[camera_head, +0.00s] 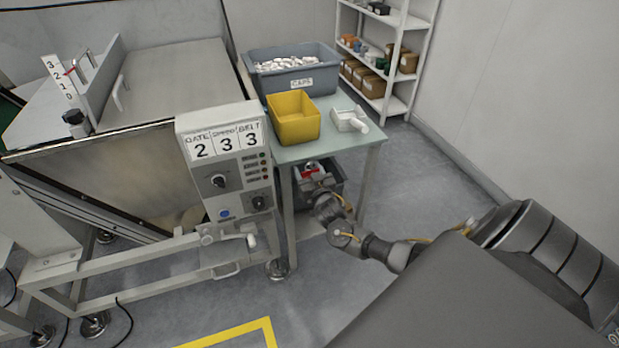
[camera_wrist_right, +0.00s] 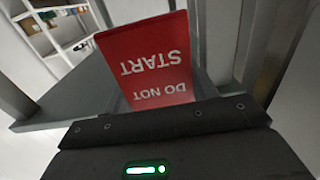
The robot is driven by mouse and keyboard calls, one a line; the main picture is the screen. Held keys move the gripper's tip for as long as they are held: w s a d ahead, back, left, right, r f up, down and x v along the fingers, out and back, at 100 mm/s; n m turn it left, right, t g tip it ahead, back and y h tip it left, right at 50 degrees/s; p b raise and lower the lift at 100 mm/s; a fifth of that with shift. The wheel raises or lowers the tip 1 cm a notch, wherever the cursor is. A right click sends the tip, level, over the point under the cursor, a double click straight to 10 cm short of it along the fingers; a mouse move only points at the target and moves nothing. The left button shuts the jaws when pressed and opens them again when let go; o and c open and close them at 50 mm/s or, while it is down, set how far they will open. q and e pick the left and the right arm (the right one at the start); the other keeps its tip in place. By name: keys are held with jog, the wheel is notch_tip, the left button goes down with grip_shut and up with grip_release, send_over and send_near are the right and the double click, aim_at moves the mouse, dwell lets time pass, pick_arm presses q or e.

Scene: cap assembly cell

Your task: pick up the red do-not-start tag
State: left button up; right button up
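The red do-not-start tag (camera_wrist_right: 150,62) fills the middle of the right wrist view, its white lettering upside down. Its lower edge is hidden behind my right gripper's dark body. My right gripper (camera_wrist_right: 158,100) is right at the tag, with grey finger parts only partly showing beside it. Whether the fingers press on the tag cannot be told. In the head view, the right gripper (camera_head: 313,184) is low beside the green-topped table, over a dark bin under it, with a small red patch of the tag (camera_head: 309,172) at its tip. My left gripper is not in view.
The dark bin (camera_head: 335,190) stands under the table (camera_head: 352,147). The table carries a yellow bin (camera_head: 293,119), a white scoop (camera_head: 349,119) and a grey caps crate (camera_head: 283,85). A control box (camera_head: 228,160) stands close left. Floor at right is clear.

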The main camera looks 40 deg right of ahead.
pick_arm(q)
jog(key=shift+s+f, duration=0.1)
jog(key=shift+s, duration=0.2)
pick_arm(e)
jog(key=shift+s+a+r, duration=0.1)
jog(key=shift+s+r, duration=0.1)
jog(key=shift+r, duration=0.55)
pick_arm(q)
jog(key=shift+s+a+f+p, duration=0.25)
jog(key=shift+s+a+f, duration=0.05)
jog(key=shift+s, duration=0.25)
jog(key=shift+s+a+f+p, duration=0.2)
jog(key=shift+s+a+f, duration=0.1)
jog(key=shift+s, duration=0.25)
pick_arm(e)
jog(key=v, duration=1.7)
jog(key=shift+s, duration=0.25)
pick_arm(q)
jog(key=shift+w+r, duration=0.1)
pick_arm(e)
jog(key=shift+a, duration=0.1)
